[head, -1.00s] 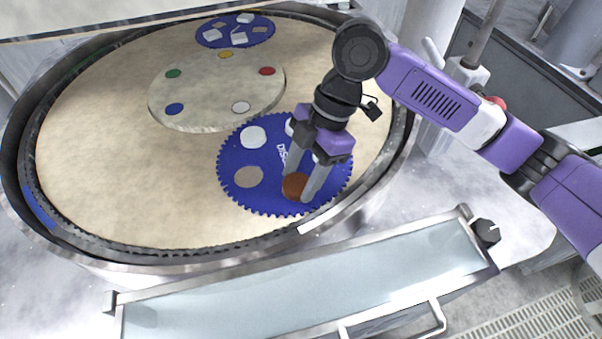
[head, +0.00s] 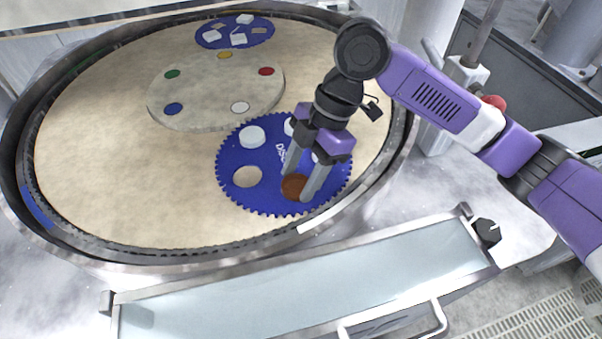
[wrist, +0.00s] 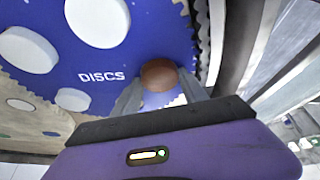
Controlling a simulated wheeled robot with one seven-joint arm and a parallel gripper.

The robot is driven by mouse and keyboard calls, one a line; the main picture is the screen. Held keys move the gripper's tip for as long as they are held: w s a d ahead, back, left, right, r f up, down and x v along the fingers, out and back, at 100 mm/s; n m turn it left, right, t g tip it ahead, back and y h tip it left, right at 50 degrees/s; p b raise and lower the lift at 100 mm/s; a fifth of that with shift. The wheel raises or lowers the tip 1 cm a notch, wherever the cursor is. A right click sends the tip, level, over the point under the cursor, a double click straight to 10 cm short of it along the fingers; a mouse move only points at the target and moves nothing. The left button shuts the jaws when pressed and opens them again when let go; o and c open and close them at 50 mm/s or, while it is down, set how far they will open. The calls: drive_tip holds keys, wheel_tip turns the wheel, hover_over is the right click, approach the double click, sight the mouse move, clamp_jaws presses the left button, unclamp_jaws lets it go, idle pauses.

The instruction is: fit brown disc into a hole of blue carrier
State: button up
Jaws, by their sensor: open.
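The blue carrier (head: 232,187) is a toothed disc lying on the near right part of the cream platen. In the head view, the brown disc (head: 293,187) is at its near side, over or in the carrier; I cannot tell whether it sits flush in a hole. My gripper (head: 298,186) points down with its fingers open, one on either side of the brown disc. In the wrist view, the brown disc (wrist: 158,75) shows between the fingers near the toothed edge. An open hole (head: 248,177) shows the platen left of the brown disc.
White discs (head: 252,137) occupy other places on the carrier. A pale round plate (head: 205,95) with coloured dots lies at the platen's middle. A second blue carrier (head: 205,37) with pale pieces is at the back. A raised rim surrounds the platen, and a long tray (head: 310,285) stands in front.

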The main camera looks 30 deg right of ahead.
sight(298, 182)
drive_tip(key=shift+s+f+p, duration=0.15)
drive_tip(key=shift+f+p, duration=0.2)
drive_tip(key=shift+d+r, duration=0.2)
drive_tip(key=shift+r, duration=0.1)
drive_tip(key=v, duration=0.2)
drive_tip(key=b+v, duration=0.1)
drive_tip(key=v, duration=0.1)
drive_tip(key=shift+w, duration=0.25)
drive_tip(key=d+b, duration=0.1)
drive_tip(key=d, duration=0.3)
drive_tip(key=d+b, duration=0.1)
drive_tip(key=d, duration=0.3)
drive_tip(key=d+r+b, duration=0.1)
drive_tip(key=d, duration=0.3)
drive_tip(key=shift+s, duration=0.15)
